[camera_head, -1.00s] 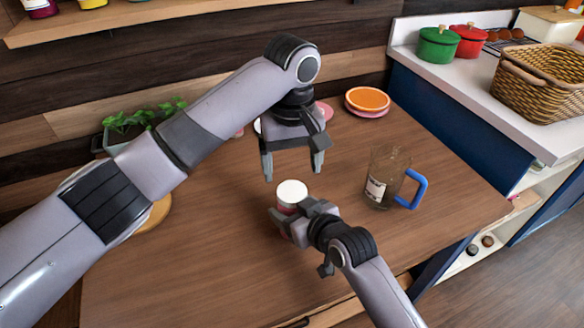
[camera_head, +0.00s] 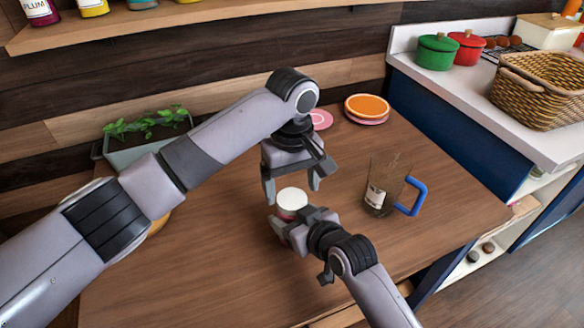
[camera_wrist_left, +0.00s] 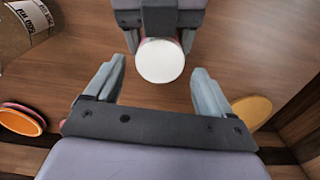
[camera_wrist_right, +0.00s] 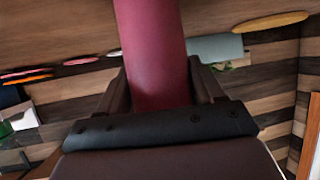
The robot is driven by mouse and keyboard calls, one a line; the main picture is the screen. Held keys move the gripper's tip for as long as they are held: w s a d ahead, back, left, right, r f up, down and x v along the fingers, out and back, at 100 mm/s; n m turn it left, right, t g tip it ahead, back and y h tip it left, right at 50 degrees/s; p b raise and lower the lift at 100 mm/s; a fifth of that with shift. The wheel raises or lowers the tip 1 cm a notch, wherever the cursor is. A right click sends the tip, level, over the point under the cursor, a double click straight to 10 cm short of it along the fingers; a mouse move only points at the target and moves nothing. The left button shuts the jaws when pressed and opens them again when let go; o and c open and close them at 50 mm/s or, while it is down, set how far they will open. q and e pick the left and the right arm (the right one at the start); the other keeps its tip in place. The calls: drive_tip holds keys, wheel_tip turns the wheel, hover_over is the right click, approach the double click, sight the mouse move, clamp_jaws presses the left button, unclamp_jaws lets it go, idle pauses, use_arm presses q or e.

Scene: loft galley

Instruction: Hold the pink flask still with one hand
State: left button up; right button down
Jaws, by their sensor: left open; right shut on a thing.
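The pink flask (camera_wrist_right: 152,60) stands upright on the wooden table, its body filling the middle of the right wrist view. Its white lid (camera_head: 292,199) shows in the head view and from above in the left wrist view (camera_wrist_left: 160,61). My right gripper (camera_head: 282,222) is shut on the flask's body from the front right. My left gripper (camera_head: 291,190) is open and points down just above and behind the lid. In the left wrist view its two fingers stand apart on either side below the lid, not touching it. Most of the flask's body is hidden in the head view.
A clear pitcher with a blue handle (camera_head: 416,197) stands right of the flask. Orange and pink plates (camera_head: 367,105) lie at the back of the table. A planter (camera_head: 147,145) stands at the back left. The front of the table is clear.

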use_arm(q)
drive_tip(key=shift+f, duration=1.35)
drive_tip(key=c, duration=1.1)
drive_tip(key=shift+m, duration=0.9)
drive_tip(key=o, duration=1.3)
drive_tip(key=shift+c, duration=0.2)
drive_tip(key=shift+r, duration=0.1)
wheel_tip(320, 180, up, 12)
use_arm(e)
drive_tip(key=shift+c, duration=0.3)
unclamp_jaws()
